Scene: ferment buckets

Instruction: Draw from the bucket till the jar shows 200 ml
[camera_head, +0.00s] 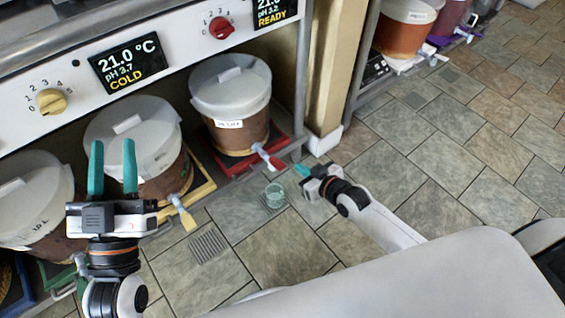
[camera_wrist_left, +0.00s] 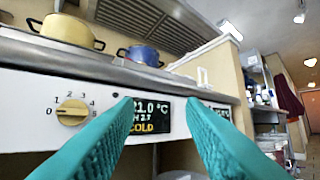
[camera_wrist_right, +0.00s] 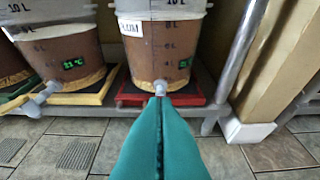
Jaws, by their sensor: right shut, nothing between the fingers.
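In the right wrist view this bucket (camera_wrist_right: 160,60) shows litre marks. A small clear greenish jar (camera_head: 274,194) stands low in front of that tap; its fill level is too small to read. My right gripper (camera_head: 301,170) is shut and empty, right of the jar, pointing toward the tap. Its closed fingertips (camera_wrist_right: 160,98) overlap the tap in the right wrist view; contact cannot be told. My left gripper (camera_head: 113,165) is open and empty before the yellow-tray bucket.
The panel with knobs (camera_head: 50,102) is above. A post (camera_head: 328,90) stands to the right. The tiled floor (camera_head: 400,150) is largely clear.

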